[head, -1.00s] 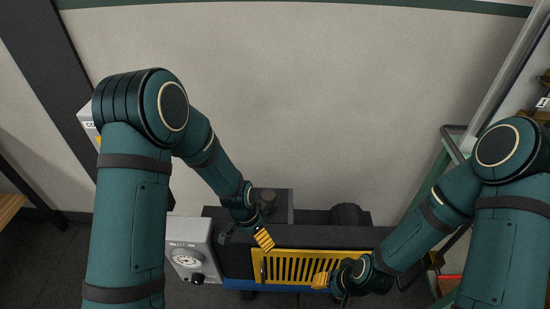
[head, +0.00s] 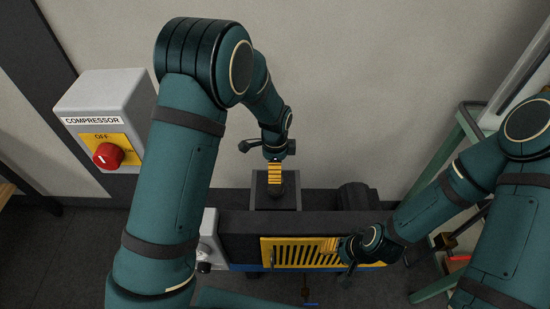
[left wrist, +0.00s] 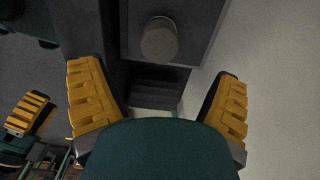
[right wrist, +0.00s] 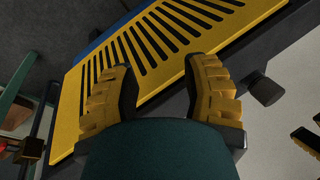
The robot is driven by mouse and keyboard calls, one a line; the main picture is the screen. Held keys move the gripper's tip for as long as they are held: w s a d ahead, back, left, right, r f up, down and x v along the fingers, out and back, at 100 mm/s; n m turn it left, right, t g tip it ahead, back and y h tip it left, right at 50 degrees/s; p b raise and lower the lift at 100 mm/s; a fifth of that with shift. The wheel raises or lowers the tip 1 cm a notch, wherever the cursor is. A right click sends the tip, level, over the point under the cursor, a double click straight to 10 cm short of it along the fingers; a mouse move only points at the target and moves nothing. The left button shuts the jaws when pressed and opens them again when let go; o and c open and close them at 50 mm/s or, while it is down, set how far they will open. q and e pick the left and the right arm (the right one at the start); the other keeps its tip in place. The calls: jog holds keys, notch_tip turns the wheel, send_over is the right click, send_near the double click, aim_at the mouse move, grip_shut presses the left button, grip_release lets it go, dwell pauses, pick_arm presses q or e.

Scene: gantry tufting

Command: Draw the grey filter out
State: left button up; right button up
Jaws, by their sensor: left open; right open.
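A round grey-brown cylinder, which looks like the filter (left wrist: 159,40), stands upright in a dark square housing (left wrist: 137,28) in the left wrist view. In the head view the housing (head: 259,197) sits behind the machine's dark beam, and my left gripper (head: 275,178) hangs over it, partly hiding the filter. In the left wrist view my left gripper (left wrist: 158,100) is open and empty, with the filter ahead of its fingers. My right gripper (head: 330,245) is open at the yellow slotted guard (head: 285,252). In the right wrist view its fingers (right wrist: 160,82) are spread close over the guard; contact is unclear.
A grey compressor box (head: 105,95) with a red knob (head: 107,156) on a yellow plate marked OFF is on the left wall. A white gauge box (head: 207,235) is at the beam's left end. A dark rounded part (head: 357,197) is right of the housing. A green frame (head: 437,165) stands right.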

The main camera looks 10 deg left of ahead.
aim_at(276, 186)
pick_arm(q)
notch_tip(276, 186, down, 10)
jog(key=shift+r+b, duration=0.25)
jog(key=shift+b, duration=0.35)
jog(key=shift+c, duration=0.4)
jog(key=c, duration=1.2)
jog(key=shift+n, duration=1.7)
jog(key=shift+n, duration=1.6)
jog(key=shift+s+n, duration=0.1)
jog(key=shift+n, duration=1.5)
